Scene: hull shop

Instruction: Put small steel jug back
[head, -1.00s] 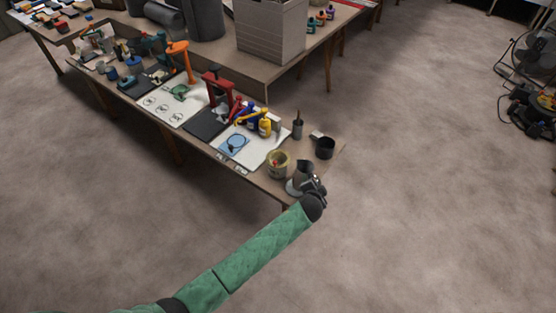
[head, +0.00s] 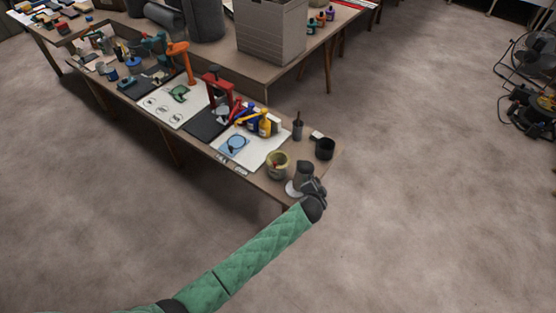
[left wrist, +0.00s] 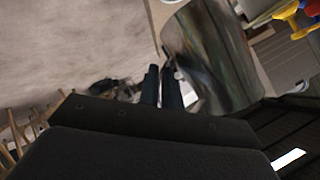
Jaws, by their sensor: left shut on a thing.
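The small steel jug (head: 304,173) is at the near right corner of the long workbench, and looks about upright. My left gripper (head: 314,187) is at its right side, shut on it. In the left wrist view the jug's shiny metal wall (left wrist: 212,55) fills the upper right, beside the dark fingers (left wrist: 162,85). A pale round pad (head: 292,188) shows just left of and below the jug. I cannot tell whether the jug touches the pad or the bench. My right gripper is not in view.
A black cup (head: 325,149) and a dark holder with a stick (head: 298,129) stand behind. A white board (head: 263,159) with a blue sheet (head: 234,146) lies further left.

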